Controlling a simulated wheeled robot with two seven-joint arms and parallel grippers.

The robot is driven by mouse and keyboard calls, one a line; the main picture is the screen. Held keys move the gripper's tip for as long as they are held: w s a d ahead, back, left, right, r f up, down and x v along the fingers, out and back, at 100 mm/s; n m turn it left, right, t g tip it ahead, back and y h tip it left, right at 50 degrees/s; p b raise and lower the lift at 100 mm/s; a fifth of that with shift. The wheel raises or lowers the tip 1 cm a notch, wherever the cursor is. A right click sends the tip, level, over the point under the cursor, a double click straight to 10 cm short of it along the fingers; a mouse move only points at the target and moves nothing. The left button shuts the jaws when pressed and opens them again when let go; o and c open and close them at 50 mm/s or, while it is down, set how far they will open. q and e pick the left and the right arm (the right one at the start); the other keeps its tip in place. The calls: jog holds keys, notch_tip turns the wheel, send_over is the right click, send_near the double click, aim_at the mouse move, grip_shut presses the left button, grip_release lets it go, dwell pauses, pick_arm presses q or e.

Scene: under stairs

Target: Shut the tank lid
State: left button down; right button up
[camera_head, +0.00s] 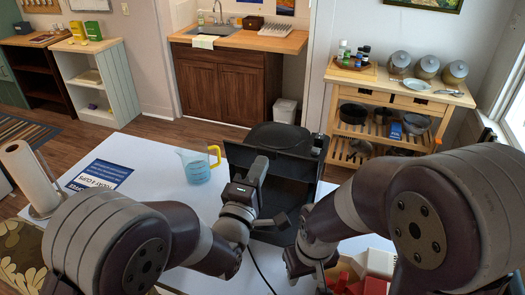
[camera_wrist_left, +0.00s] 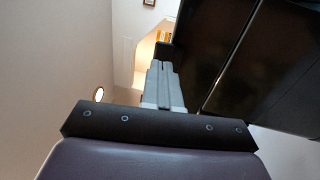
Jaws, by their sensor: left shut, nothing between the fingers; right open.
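A black machine (camera_head: 292,168) stands on the white table in the head view, with a dark rounded top at its back. A flat dark panel (camera_head: 238,154) stands raised at its front left; I cannot tell for certain whether this is the tank lid. My left gripper (camera_head: 258,166) is shut and empty, pointing up in front of the panel. In the left wrist view its closed fingers (camera_wrist_left: 162,78) are beside the machine's glossy black surfaces (camera_wrist_left: 255,60); contact is unclear. My right gripper (camera_head: 288,220) is open, low in front of the machine, partly hidden by its arm.
A measuring jug (camera_head: 196,168) with a yellow handle stands left of the machine. A blue-and-white leaflet (camera_head: 98,176) and a paper towel roll (camera_head: 30,174) are farther left. Red and white items (camera_head: 375,264) lie at the front right. A black cable hangs near my left gripper.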

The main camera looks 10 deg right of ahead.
pick_arm(q)
jog(key=shift+w+d+r+p, duration=0.35)
jog(key=shift+w, duration=0.1)
pick_arm(e)
jog(key=shift+s+a+r, duration=0.15)
jog(key=shift+s+r, duration=0.1)
jog(key=shift+r, duration=0.5)
pick_arm(q)
jog(key=shift+w+d+f, duration=0.1)
jog(key=shift+w+f, duration=0.05)
jog(key=shift+w, duration=0.05)
pick_arm(e)
jog(key=shift+w, duration=0.15)
